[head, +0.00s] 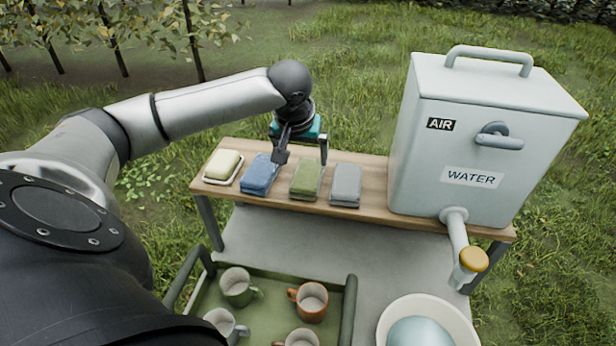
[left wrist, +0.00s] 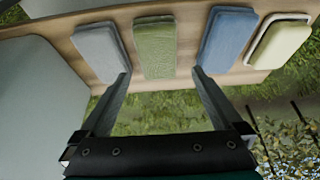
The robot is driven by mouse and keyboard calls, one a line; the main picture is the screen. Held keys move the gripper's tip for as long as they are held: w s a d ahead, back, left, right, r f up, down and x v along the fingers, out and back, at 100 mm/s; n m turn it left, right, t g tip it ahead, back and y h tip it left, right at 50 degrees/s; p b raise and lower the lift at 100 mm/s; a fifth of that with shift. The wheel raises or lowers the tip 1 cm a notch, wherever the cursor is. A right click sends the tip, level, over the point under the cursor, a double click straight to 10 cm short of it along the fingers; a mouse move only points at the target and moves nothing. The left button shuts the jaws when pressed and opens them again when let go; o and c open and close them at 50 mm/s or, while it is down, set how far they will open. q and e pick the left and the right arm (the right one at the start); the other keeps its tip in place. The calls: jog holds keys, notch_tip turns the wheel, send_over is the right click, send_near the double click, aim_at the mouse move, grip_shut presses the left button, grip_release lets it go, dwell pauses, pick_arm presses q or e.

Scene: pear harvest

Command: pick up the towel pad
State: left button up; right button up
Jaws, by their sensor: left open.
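Three folded cloth-like pads lie in a row on the wooden shelf (head: 375,176): a blue one (head: 259,174), a green one (head: 305,180) and a grey one (head: 345,185). I cannot tell which is the towel pad. My left gripper (head: 302,158) is open and empty, over the row near the blue and green pads. In the left wrist view, the gripper (left wrist: 161,73) has its fingertips on either side of the green pad (left wrist: 154,47), one near the grey pad (left wrist: 101,52), the other near the blue pad (left wrist: 226,38). My right gripper is out of view.
A pale yellow soap-like block (head: 223,164) sits in a white dish left of the pads. A large water tank (head: 400,150) with a tap stands at the shelf's right. Below are a green tray (head: 262,278) with several mugs and a white basin (head: 470,335).

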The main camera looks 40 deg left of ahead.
aim_at(307, 174)
pick_arm(q)
jog(key=x, duration=0.2)
jog(key=shift+w+f, duration=0.2)
jog(key=shift+f, duration=0.1)
jog(key=shift+w+a+f, duration=0.1)
jog(key=shift+f, duration=0.35)
jog(key=x, duration=0.5)
jog(key=shift+d, duration=0.25)
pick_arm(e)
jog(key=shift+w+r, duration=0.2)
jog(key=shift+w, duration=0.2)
pick_arm(q)
jog(key=c, duration=1.1)
jog(key=shift+c, duration=0.2)
notch_tip(307, 174, up, 20)
